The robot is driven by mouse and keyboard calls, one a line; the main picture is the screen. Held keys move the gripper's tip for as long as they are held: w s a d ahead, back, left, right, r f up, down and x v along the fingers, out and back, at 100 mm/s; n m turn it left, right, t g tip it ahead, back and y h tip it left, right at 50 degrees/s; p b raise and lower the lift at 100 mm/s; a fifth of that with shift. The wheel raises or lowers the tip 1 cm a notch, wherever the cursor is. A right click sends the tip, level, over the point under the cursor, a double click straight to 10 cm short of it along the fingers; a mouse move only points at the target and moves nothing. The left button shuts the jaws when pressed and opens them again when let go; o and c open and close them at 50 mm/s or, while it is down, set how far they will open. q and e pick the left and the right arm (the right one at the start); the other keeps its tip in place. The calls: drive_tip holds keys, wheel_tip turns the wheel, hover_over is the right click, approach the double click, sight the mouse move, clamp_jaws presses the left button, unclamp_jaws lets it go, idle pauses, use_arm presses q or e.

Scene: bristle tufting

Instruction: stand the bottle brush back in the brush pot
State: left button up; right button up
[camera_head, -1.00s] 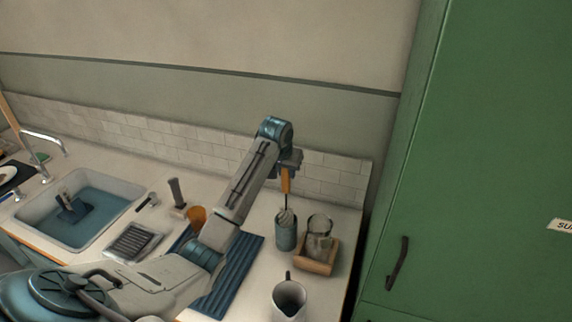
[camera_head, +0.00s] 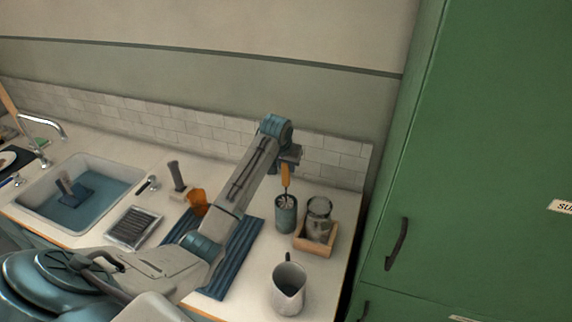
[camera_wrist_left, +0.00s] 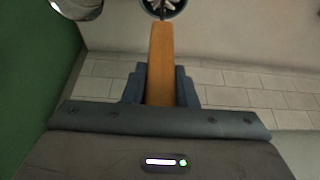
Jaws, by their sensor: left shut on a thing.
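My left gripper (camera_head: 287,164) is shut on the orange handle of the bottle brush (camera_head: 286,178), which hangs nearly upright with its head downward. The handle also fills the middle of the left wrist view (camera_wrist_left: 161,60), between the fingers. The brush pot (camera_head: 286,219), a blue-grey cylinder, stands upright on the counter directly below. The brush's pale bristles show at the pot's mouth; how deep they reach inside is hidden. The pot's dark rim shows at the top of the left wrist view (camera_wrist_left: 176,12). My right gripper is not in view.
A glass jar (camera_head: 319,214) in a wooden tray (camera_head: 316,249) stands close right of the pot. A grey jug (camera_head: 288,292) is in front. The tiled wall (camera_head: 340,155) is behind.

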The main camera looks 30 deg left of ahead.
use_arm(q)
drive_tip(key=shift+f, duration=0.25)
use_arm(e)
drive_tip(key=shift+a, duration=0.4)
use_arm(q)
drive_tip(key=shift+f, duration=0.25)
drive_tip(key=o, duration=1)
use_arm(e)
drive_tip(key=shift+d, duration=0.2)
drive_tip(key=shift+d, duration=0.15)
use_arm(q)
drive_tip(key=v, duration=0.8)
drive_tip(key=shift+p, duration=0.45)
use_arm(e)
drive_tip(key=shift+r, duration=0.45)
